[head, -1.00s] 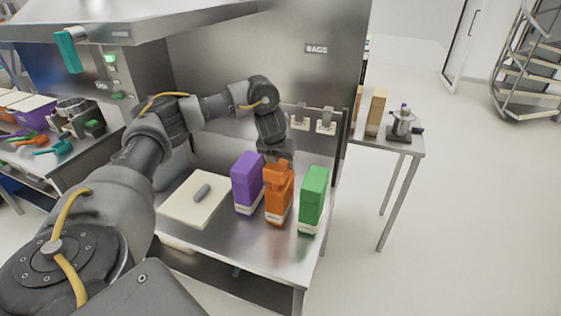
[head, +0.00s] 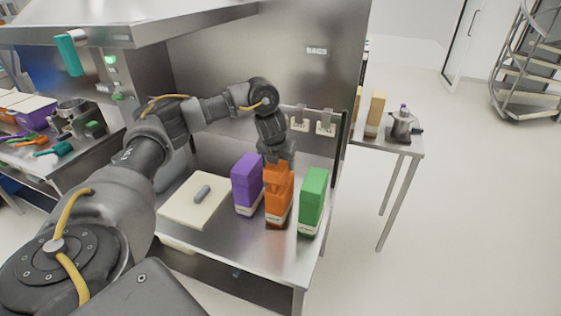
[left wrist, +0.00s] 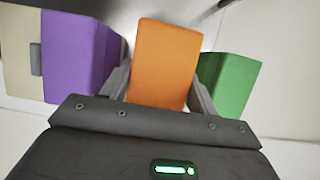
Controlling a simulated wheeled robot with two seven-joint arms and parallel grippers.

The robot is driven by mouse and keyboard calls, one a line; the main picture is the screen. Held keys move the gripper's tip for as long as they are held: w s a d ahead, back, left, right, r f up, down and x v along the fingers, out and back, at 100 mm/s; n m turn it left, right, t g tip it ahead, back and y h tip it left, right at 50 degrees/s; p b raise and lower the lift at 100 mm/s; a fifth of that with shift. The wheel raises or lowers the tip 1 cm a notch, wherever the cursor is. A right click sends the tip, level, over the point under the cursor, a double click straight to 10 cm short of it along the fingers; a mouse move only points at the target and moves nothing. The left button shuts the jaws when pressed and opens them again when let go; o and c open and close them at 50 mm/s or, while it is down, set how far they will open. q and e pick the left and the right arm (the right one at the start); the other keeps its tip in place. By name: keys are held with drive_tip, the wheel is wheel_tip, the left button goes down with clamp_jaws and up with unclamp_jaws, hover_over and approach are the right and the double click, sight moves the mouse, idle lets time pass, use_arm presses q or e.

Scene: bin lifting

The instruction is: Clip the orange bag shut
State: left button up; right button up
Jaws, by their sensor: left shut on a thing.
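The orange bag (head: 278,208) stands upright on the steel bench between the purple bag (head: 247,184) and the green bag (head: 312,200). My left gripper (head: 278,167) reaches down from above onto the top of the orange bag. In the left wrist view the orange bag (left wrist: 166,62) lies between the two fingers of my left gripper (left wrist: 160,88), which is shut on it. Grey clips (head: 325,123) hang on the back wall to the right of my wrist; I see no clip on the orange bag. My right gripper is out of view.
A cream board (head: 180,208) with a small grey cylinder (head: 202,193) lies left of the bags. The purple and green bags stand close beside my fingers. A side table (head: 398,146) stands to the right, with open floor beyond it.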

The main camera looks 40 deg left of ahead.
use_arm(q)
drive_tip(key=shift+f+b, duration=1.1)
drive_tip(key=shift+f, duration=0.75)
idle(0.6)
idle(0.7)
drive_tip(key=o, duration=1.4)
drive_tip(key=shift+r, duration=0.1)
drive_tip(key=shift+r+p, duration=3.3)
drive_tip(key=shift+r, duration=0.1)
drive_tip(key=shift+c, duration=0.4)
